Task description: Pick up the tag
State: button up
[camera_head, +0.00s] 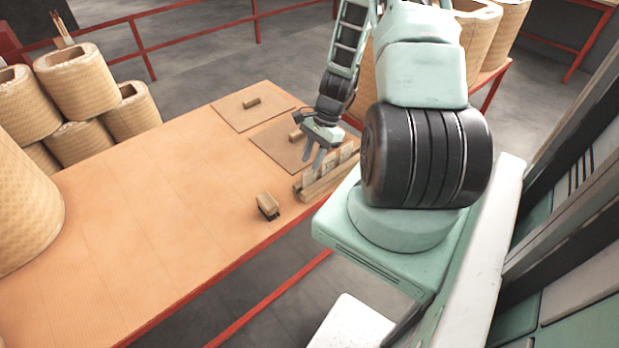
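Several pale upright pieces, which look like tags (330,161), stand in a slotted wooden holder (322,184) near the right edge of the orange-brown table. My gripper (312,164) points down at the left end of this holder, beside or just above the leftmost pale piece. Its two grey fingers show a gap between them, and I see nothing held in it. I cannot tell whether the fingers touch a tag. My arm hides part of the holder's right side.
A small wooden block with dark parts (268,206) stands on the table (150,215) near its front edge. Two flat brown boards (252,112) with small wooden blocks lie behind. Large wound coils (75,80) stand at left. The table's middle is clear.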

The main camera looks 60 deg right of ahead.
aim_at(308, 176)
jog(key=shift+p+x, duration=0.55)
jog(key=shift+x, duration=2.75)
jog(key=shift+s+d+f, duration=0.1)
jog(key=shift+s+d, duration=0.05)
jog(key=shift+s, duration=0.05)
grip_shut()
